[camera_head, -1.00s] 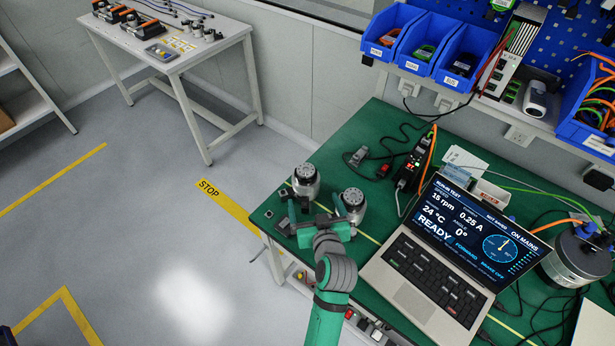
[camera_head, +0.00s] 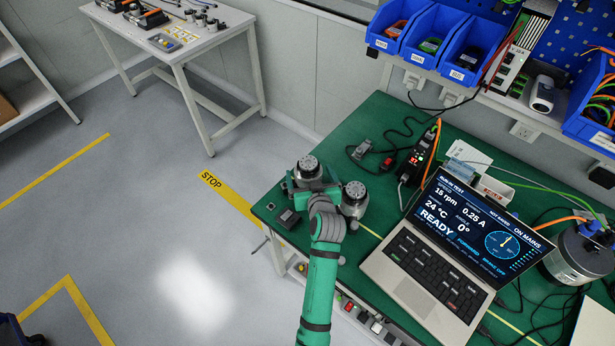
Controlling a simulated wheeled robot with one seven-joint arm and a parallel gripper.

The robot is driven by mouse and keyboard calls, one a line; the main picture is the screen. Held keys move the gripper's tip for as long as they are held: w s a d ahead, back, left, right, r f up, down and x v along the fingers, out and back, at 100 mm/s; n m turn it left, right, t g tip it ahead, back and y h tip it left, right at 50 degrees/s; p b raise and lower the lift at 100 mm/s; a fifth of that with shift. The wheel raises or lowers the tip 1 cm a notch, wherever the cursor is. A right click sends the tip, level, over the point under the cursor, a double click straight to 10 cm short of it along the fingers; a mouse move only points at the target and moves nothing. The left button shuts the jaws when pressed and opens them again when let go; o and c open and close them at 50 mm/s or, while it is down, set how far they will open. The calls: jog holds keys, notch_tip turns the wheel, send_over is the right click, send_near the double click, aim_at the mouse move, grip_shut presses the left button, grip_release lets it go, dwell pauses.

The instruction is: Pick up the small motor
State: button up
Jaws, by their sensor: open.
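Two small silver-grey motors with dark round tops stand upright at the left corner of the green bench top (camera_head: 375,130). The left motor (camera_head: 308,168) has its lower part hidden behind my gripper (camera_head: 311,189). The right motor (camera_head: 355,193) stands just beside my gripper and is partly covered by it. I cannot tell which of the two the task calls small. My gripper is open, at the near side of the left motor. Its fingertips are largely hidden, so I cannot tell whether they touch the motor.
A small dark block (camera_head: 288,219) lies left of my gripper. An open laptop (camera_head: 425,270) is to the right, with a large cylindrical motor (camera_head: 578,255) beyond it. Cables and a power unit (camera_head: 418,158) lie behind. Blue bins (camera_head: 433,40) hang above the bench.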

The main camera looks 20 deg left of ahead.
jog(key=shift+w+a+f, duration=0.25)
jog(key=shift+w+a, duration=0.05)
jog(key=shift+w, duration=0.2)
jog(key=shift+w+a+f, duration=0.1)
jog(key=shift+a, duration=0.1)
jog(key=shift+d, duration=0.1)
jog(key=c, duration=1.5)
jog(key=shift+r, duration=0.3)
jog(key=shift+c, duration=0.4)
